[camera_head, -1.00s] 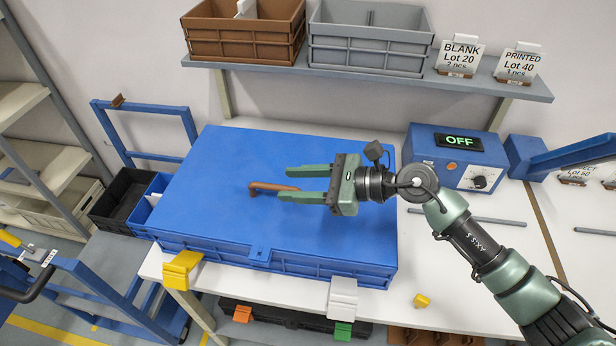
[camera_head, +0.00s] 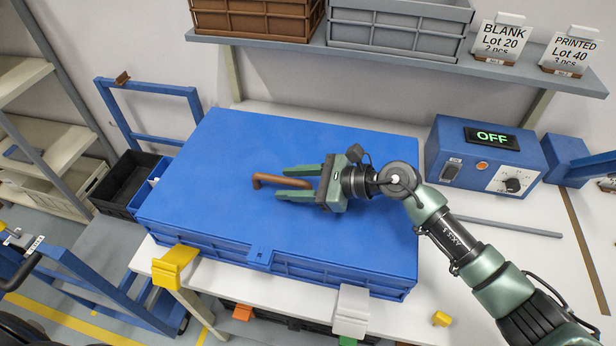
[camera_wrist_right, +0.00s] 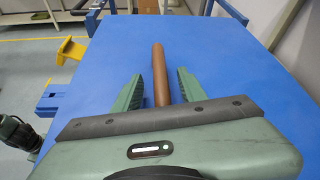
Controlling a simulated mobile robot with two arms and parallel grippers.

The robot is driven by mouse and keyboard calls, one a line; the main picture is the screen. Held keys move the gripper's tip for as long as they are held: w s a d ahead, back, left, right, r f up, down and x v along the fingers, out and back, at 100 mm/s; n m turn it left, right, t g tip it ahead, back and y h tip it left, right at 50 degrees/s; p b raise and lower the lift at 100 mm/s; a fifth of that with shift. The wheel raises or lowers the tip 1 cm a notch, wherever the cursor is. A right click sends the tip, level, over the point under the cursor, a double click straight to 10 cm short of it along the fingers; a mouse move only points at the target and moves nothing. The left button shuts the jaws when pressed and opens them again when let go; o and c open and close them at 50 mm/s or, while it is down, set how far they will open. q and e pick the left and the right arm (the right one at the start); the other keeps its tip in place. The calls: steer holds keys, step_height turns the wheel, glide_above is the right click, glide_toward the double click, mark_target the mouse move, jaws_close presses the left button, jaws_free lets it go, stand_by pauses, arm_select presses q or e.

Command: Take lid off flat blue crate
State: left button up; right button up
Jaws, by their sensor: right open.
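The flat blue crate (camera_head: 330,272) stands on the white table with its blue lid (camera_head: 215,185) on top. A brown bar handle (camera_head: 268,179) sits near the middle of the lid. My right gripper (camera_head: 296,183) is open just above the lid, with its two green fingers on either side of the handle's right part. In the right wrist view, the handle (camera_wrist_right: 159,70) runs between the open fingers (camera_wrist_right: 155,88), apart from both. The handle's near end is hidden by the gripper body. My left gripper is not in view.
A blue control box (camera_head: 488,158) reading OFF stands right of the crate. A shelf (camera_head: 400,54) with brown and grey bins hangs behind. Yellow (camera_head: 174,266) and white (camera_head: 352,310) clips sit at the table's front edge. A blue cart (camera_head: 80,290) stands at left.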

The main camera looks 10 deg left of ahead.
steer(key=shift+x, duration=0.85)
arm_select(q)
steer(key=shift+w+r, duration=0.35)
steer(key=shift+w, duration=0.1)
arm_select(e)
steer(key=shift+w+a+f, duration=0.1)
steer(key=shift+a, duration=0.1)
jaws_close()
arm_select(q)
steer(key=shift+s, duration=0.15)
arm_select(e)
steer(key=c, duration=0.9)
jaws_free()
arm_select(q)
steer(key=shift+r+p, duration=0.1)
steer(key=shift+p, duration=0.2)
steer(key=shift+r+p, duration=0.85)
arm_select(e)
steer(key=shift+r, duration=1.9)
